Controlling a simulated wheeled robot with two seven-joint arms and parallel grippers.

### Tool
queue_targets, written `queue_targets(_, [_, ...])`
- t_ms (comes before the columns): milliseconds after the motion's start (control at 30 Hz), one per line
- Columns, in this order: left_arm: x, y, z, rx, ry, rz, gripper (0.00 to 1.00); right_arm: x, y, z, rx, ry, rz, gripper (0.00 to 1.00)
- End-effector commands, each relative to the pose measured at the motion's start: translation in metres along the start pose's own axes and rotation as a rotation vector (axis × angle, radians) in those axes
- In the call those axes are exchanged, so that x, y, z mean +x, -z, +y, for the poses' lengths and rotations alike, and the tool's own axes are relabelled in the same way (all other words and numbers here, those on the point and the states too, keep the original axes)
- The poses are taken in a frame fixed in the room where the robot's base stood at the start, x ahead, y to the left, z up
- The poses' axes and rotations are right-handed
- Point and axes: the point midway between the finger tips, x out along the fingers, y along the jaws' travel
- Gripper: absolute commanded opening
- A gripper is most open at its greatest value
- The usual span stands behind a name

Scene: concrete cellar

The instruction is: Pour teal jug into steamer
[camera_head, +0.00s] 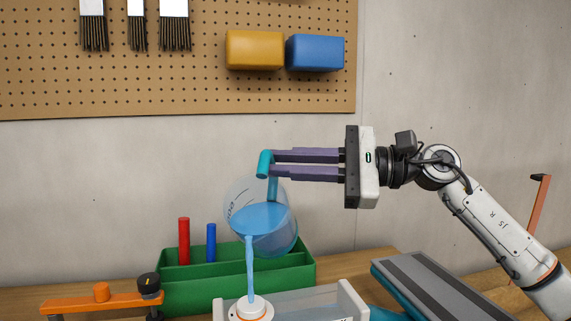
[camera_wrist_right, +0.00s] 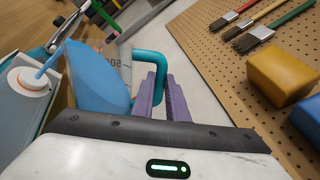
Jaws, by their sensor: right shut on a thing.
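The teal jug (camera_head: 260,205) is a clear vessel with a teal handle and blue liquid inside. It is held tilted in the air above the steamer (camera_head: 290,303). A blue stream runs down from the jug to the steamer's white round filler opening (camera_head: 244,307). My right gripper (camera_head: 275,163) is shut on the jug's teal handle, coming in from the right. In the right wrist view the jug (camera_wrist_right: 95,75) and its stream show beside the purple fingers (camera_wrist_right: 158,90); the stream meets the white opening (camera_wrist_right: 30,79). My left gripper is not in view.
A green caddy (camera_head: 180,295) with a red and a blue stick stands behind the steamer. An orange clamp (camera_head: 100,297) lies at the left. A grey-topped teal thing (camera_head: 430,290) is at the right. A pegboard (camera_head: 190,85) with brushes and yellow and blue blocks hangs behind.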

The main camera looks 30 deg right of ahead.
Motion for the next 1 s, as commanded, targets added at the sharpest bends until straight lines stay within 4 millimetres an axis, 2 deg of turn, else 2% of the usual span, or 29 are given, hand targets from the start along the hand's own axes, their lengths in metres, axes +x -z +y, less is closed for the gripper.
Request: queue_targets(1000, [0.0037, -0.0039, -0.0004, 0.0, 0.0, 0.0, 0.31, -0.0006, -0.0055, -0.0003, -0.051, 0.005, -0.003, 0.0])
